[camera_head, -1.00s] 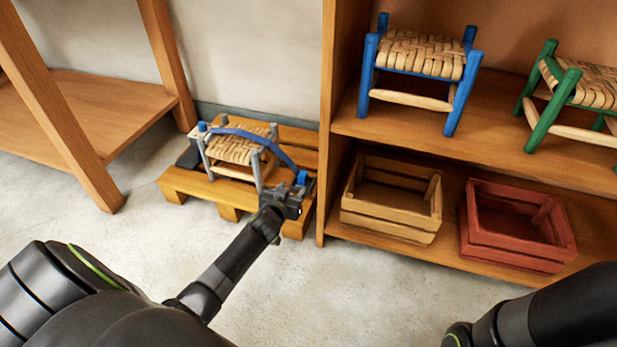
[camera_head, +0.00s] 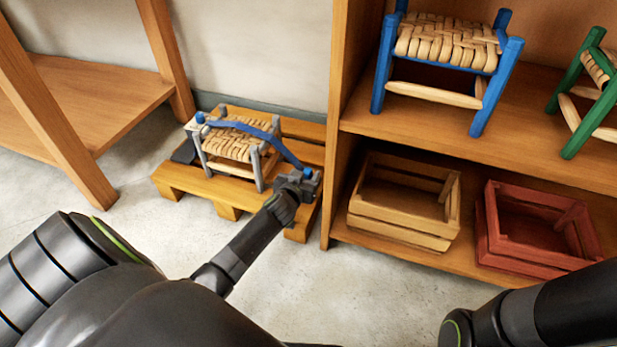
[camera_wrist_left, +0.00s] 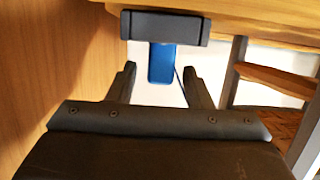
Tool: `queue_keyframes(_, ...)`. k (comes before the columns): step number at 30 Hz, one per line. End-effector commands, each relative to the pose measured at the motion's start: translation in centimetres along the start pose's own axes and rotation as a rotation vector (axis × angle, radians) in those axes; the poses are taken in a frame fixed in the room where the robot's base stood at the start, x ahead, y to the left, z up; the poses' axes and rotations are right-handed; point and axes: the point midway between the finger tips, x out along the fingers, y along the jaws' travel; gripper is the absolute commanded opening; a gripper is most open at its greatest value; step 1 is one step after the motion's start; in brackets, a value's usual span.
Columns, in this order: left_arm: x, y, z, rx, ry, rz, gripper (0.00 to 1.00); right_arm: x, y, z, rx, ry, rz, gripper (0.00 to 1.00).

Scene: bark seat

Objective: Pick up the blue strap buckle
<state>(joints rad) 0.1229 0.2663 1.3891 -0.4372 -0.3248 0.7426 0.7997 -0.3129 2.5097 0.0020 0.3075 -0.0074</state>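The blue strap (camera_head: 240,131) runs over a grey stool with a woven seat (camera_head: 233,146) on a wooden pallet. The blue strap buckle (camera_head: 307,172) is at the strap's right end, partly hidden by my left gripper (camera_head: 302,184). In the left wrist view the blue buckle (camera_wrist_left: 161,63) hangs below a dark grey block (camera_wrist_left: 165,27). My left gripper (camera_wrist_left: 160,76) is open there, with one finger on each side of the buckle's lower end and gaps on both sides. My right arm shows at the lower right, but its gripper is out of view.
The pallet (camera_head: 228,212) stands on a concrete floor. A wooden shelf unit (camera_head: 336,125) is close on the right, holding a blue stool (camera_head: 478,112), a green stool (camera_head: 585,130), a wooden crate (camera_head: 400,232) and a red crate (camera_head: 530,262). A wooden bench (camera_head: 95,105) stands left.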

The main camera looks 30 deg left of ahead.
Motion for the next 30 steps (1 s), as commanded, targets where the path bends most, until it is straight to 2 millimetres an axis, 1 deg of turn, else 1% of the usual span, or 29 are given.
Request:
queue_keyframes(1,0.0,0.0,0.0,0.000,0.000,0.000,0.39,0.0,0.0,-0.1,0.000,0.002,-0.001,0.36)
queue_keyframes(9,0.0,0.0,0.0,-0.001,0.000,0.000,0.03,0.0,0.0,-0.1,-0.001,0.004,-0.005,0.36)
queue_keyframes(10,0.0,0.0,0.0,-0.001,0.000,0.001,0.00,0.0,0.0,-0.1,-0.001,0.004,-0.005,0.36)
queue_keyframes(17,0.0,0.1,-0.1,-0.001,0.002,0.001,0.00,0.0,0.0,-0.1,-0.001,0.005,-0.005,0.36)
queue_keyframes(22,-0.1,0.0,-0.6,-0.001,0.002,0.001,0.00,0.4,-0.1,0.1,-0.002,0.006,-0.006,0.36)
queue_keyframes(26,-0.4,0.0,-1.6,-0.002,0.003,0.001,0.00,1.1,-0.2,0.3,-0.003,0.013,-0.009,0.36)
queue_keyframes(30,-1.0,0.0,-3.4,0.000,0.003,0.001,0.00,2.3,-0.4,0.8,-0.007,0.020,-0.023,0.36)
